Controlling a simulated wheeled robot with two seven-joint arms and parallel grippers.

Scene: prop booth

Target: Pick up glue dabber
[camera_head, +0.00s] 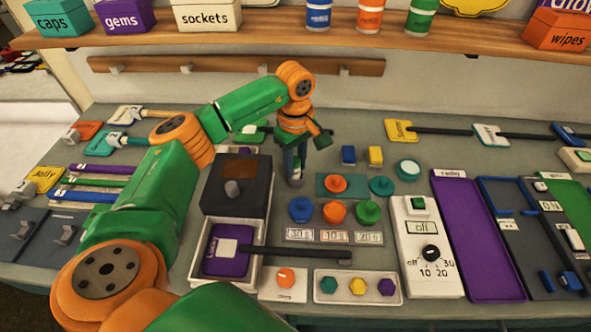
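My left gripper (303,143) reaches over the table at the back middle and points down. One green finger stands out to the right; the other is mostly hidden, so its opening is unclear. Right under it stands a small upright blue-grey cylinder (296,170), which may be the glue dabber or its holder. I cannot tell whether the fingers touch it. No other thing can be made out clearly as the glue dabber. My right gripper is out of view.
A dark box (236,187) and a purple pad with a black handle (295,252) lie left of centre. Coloured knobs (334,212) stand in front of the gripper. A white timer panel (428,262) and purple tray (478,245) lie right. A wooden shelf (300,40) runs behind.

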